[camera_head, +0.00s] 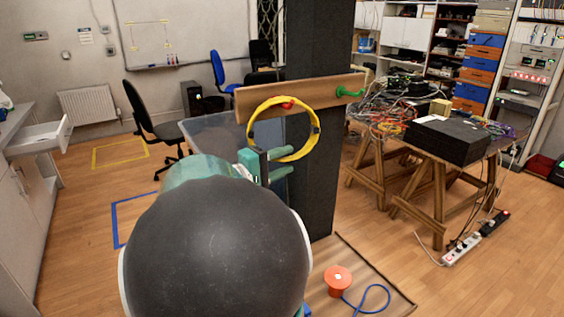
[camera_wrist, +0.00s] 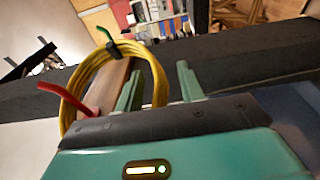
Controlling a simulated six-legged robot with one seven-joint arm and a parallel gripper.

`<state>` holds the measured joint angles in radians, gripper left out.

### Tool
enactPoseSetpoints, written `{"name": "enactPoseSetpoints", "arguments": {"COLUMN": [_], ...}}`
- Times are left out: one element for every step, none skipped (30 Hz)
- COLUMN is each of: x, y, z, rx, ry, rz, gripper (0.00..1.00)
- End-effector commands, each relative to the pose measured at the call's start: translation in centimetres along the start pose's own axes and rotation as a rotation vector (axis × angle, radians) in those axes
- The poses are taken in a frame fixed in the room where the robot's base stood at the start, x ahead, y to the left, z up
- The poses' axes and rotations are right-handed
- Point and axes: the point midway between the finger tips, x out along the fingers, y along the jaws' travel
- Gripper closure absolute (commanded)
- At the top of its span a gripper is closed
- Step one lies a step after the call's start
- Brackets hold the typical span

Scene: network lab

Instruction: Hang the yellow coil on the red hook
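The yellow coil (camera_head: 251,141) is a ring with dark ties, upright in front of the wooden board (camera_head: 330,92). The red hook (camera_head: 288,104) shows at the top of the ring. In the wrist view the red hook (camera_wrist: 55,92) starts inside the coil (camera_wrist: 158,80) and crosses over its left side, so the coil appears to be on it. My gripper (camera_head: 290,163) is at the bottom of the ring. In the wrist view its green fingers (camera_wrist: 160,72) stand apart, with the coil passing between them and a gap on the right. Contact is unclear.
A green hook (camera_head: 350,92) is at the board's right end. The board is on a dark column (camera_head: 315,190). An orange-red spool (camera_head: 338,278) and a blue cable (camera_head: 372,300) lie below. A cluttered wooden table (camera_head: 400,150) stands at right.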

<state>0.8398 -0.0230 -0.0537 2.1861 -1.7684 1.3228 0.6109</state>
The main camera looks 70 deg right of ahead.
Motion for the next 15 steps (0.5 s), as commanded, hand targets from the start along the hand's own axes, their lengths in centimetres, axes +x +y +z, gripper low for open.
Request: {"name": "enactPoseSetpoints", "arguments": {"x": [-0.1,-0.1,-0.4,-0.6,-1.0,-1.5,-2.0,-2.5,-3.3,-4.0,-4.7,-5.6,-6.3,-6.9,-7.8], "y": [0.0,0.0,0.0,0.0,0.0,0.0,0.0,0.1,0.1,0.1,0.0,0.1,0.0,0.0,0.0], "z": [0.1,0.1,0.0,0.0,0.0,0.0,-0.1,-0.1,-0.1,-0.1,-0.1,-0.1,-0.1,-0.1,-0.1], "rx": [0.000,0.000,0.000,0.000,0.001,0.001,0.002,0.002,0.002,0.002,0.002,0.001,0.001,0.001,0.001], "ry": [0.000,0.000,0.001,0.002,0.002,0.003,0.004,0.004,0.005,0.005,0.006,0.005,0.006,0.005,0.006], "rz": [0.000,0.000,0.000,0.001,0.001,0.000,0.000,0.000,0.001,0.001,0.000,0.001,0.000,0.001,0.001], "gripper": [0.61,0.61,0.61,0.61,0.61,0.61,0.61,0.61,0.61,0.61,0.61,0.61,0.61,0.61,0.61]}}
